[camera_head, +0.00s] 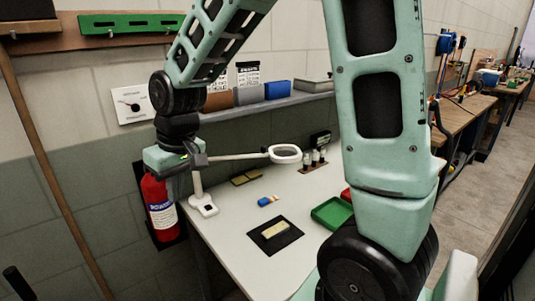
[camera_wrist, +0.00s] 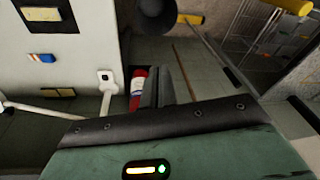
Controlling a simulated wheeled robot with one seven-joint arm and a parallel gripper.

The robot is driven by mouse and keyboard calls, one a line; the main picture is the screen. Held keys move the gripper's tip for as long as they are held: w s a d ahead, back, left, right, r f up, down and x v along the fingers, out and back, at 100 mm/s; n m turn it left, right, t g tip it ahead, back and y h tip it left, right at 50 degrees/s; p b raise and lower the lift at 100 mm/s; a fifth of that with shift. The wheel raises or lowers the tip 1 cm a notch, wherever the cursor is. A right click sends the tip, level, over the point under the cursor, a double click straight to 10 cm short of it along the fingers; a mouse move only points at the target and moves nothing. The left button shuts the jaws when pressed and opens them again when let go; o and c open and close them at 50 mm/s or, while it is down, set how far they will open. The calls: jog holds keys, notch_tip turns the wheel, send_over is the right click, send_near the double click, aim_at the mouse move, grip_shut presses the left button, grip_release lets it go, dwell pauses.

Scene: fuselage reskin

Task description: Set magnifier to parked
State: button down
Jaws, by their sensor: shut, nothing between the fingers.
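The magnifier is a white ring lens (camera_head: 285,153) on a white arm that runs left to a post on a white base (camera_head: 203,206) at the table's left edge. The ring is out over the table. In the wrist view, the base (camera_wrist: 107,76) and post show left of my fingers, and the arm runs to the left edge. My gripper (camera_head: 198,159) is shut and empty, close to the top of the post. I cannot tell whether it touches. In the wrist view my gripper (camera_wrist: 157,86) lies just right of the post.
The white table (camera_head: 225,230) holds a dark mat (camera_head: 262,246) with a tan block, a blue-and-orange piece (camera_head: 267,201) and a green tray (camera_head: 331,213). A red fire extinguisher (camera_head: 159,205) hangs on the wall beside the table. A shelf (camera_head: 265,106) runs above.

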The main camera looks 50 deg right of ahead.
jog(key=s+a+f+n, duration=0.5)
jog(key=s+a, duration=0.6)
jog(key=w+d+f+m+t+y, duration=0.1)
jog(key=w+d+f+m+t, duration=0.1)
jog(key=w+d+f+t, duration=0.55)
jog(key=m+t+h+p, duration=0.3)
jog(key=m+t+h, duration=0.2)
jog(key=m+h, duration=0.6)
send_near(264, 150)
jog(key=x, duration=0.5)
jog(key=shift+w+r, duration=0.1)
jog(key=shift+r, duration=0.05)
jog(key=shift+x, duration=0.85)
